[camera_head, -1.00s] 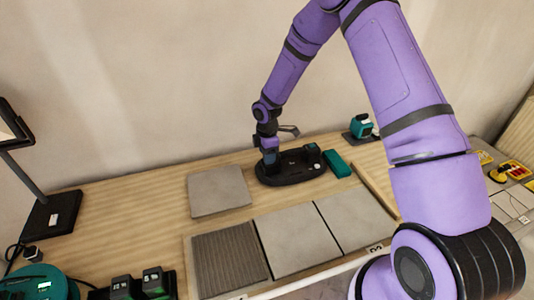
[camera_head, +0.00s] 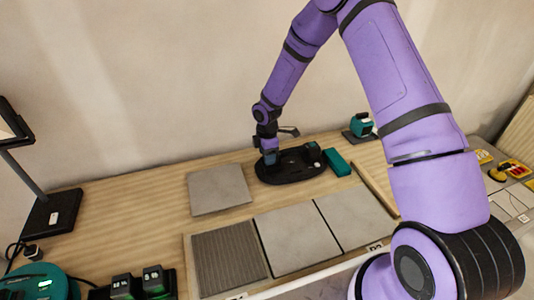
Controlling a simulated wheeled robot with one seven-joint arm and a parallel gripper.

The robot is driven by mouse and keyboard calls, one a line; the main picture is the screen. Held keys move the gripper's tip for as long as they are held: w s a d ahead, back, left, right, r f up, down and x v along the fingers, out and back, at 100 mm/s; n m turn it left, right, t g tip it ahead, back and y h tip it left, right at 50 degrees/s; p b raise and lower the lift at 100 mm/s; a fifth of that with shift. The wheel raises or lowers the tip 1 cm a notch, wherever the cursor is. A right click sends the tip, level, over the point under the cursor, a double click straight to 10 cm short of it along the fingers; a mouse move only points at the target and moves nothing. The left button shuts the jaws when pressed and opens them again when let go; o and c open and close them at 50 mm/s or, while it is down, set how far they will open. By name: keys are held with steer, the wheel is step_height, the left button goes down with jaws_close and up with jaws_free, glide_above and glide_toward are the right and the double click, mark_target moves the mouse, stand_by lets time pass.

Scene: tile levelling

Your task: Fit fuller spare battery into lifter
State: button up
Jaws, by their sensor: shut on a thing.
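The lifter (camera_head: 292,174) is a black oval device lying on the wooden bench near the wall. My gripper (camera_head: 270,158) points down at the lifter's left end and is shut on a small dark teal block, likely a battery, which is mostly hidden by the fingers. The block is low at the lifter; whether it is seated cannot be told. A teal block (camera_head: 336,162) lies on the bench just right of the lifter. Two dark battery-like blocks with small green marks (camera_head: 153,281) stand in a black holder at the lower left.
A grey tile (camera_head: 218,190) lies left of the lifter. A framed row with a ribbed panel (camera_head: 228,258) and grey tiles (camera_head: 296,240) fills the front. A round teal device (camera_head: 38,284) and a lamp (camera_head: 50,212) stand left. A teal tool (camera_head: 361,125) stands at the back right.

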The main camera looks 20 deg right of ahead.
steer(key=shift+f, duration=0.6)
stand_by(0.5)
steer(key=o, duration=1)
